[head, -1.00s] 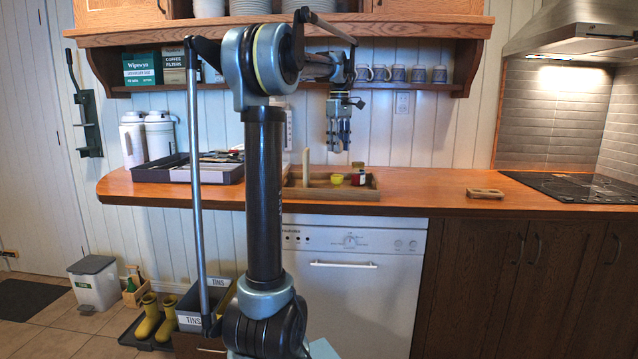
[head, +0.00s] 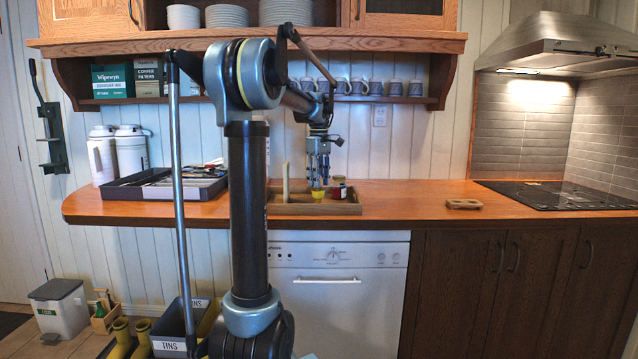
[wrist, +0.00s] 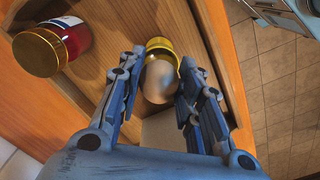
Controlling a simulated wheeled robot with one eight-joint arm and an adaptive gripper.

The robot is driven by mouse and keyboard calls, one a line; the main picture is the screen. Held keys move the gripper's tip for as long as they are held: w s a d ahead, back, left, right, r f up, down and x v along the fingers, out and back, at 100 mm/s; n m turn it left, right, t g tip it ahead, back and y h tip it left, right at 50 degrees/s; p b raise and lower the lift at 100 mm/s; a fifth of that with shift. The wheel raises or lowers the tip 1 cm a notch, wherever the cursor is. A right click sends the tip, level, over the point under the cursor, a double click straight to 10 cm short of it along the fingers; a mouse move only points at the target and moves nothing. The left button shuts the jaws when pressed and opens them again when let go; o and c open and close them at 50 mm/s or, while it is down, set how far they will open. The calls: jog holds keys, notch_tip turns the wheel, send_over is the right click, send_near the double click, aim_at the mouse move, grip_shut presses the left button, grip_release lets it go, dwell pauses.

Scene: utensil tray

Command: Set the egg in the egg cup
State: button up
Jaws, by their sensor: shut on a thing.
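A brown egg (wrist: 160,80) sits between the two fingers of my gripper (wrist: 158,92) in the wrist view, and the fingers are shut on it. The yellow egg cup (wrist: 160,46) shows just beyond the egg, which overlaps part of it. I cannot tell whether the egg touches the cup. In the head view my gripper (head: 318,180) points down right over the yellow egg cup (head: 318,193). The egg cannot be made out there. The cup stands in a wooden tray (head: 300,209) on the counter.
A red jar with a gold lid (wrist: 50,50) stands close beside the cup, and it also shows in the head view (head: 338,191). An upright wooden piece (head: 286,184) rises at the tray's left. A dark utensil tray (head: 205,190) lies further left.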

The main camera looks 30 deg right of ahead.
jog(key=shift+f, duration=0.3)
jog(key=shift+f, duration=0.5)
jog(key=o, duration=0.8)
jog(key=shift+r, duration=0.1)
notch_tip(320, 180, up, 13)
jog(key=shift+f, duration=0.1)
jog(key=shift+a, duration=0.1)
